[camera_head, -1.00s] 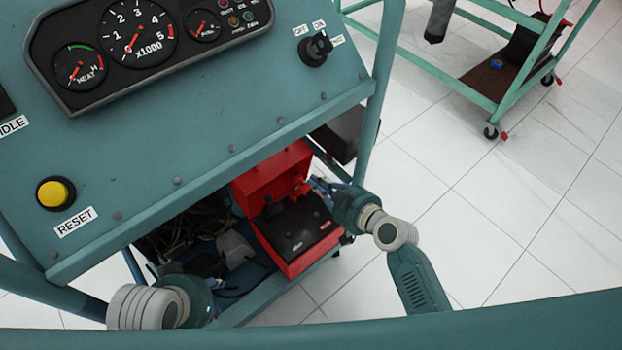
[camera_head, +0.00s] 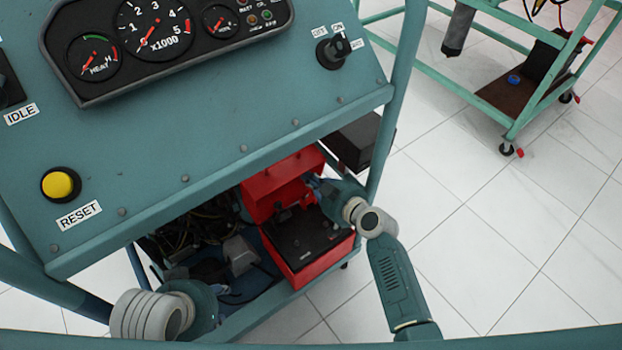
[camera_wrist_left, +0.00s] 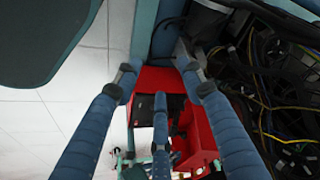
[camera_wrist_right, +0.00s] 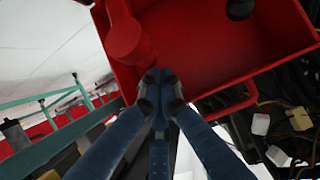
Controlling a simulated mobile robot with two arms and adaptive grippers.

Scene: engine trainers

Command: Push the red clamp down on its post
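In the head view, a red battery box (camera_head: 318,268) with a black top (camera_head: 297,238) stands under the panel, its red lid (camera_head: 275,185) raised. A small red part (camera_head: 305,200), seemingly the red clamp, is near the lid's foot. My right gripper (camera_head: 314,184) reaches in beside it from the right. In the right wrist view, my right gripper (camera_wrist_right: 161,82) has its fingertips together, close to a rounded red part (camera_wrist_right: 125,38) that may be the clamp; contact is unclear. The post is hidden. My left gripper (camera_wrist_left: 160,85) is open and empty; its wrist view shows the box (camera_wrist_left: 200,130).
The teal panel (camera_head: 200,130) overhangs the box, and a frame post (camera_head: 395,110) stands to its right. Cables (camera_wrist_left: 265,90) fill the engine space beside the box. A second green trainer (camera_head: 520,110) is at the back right.

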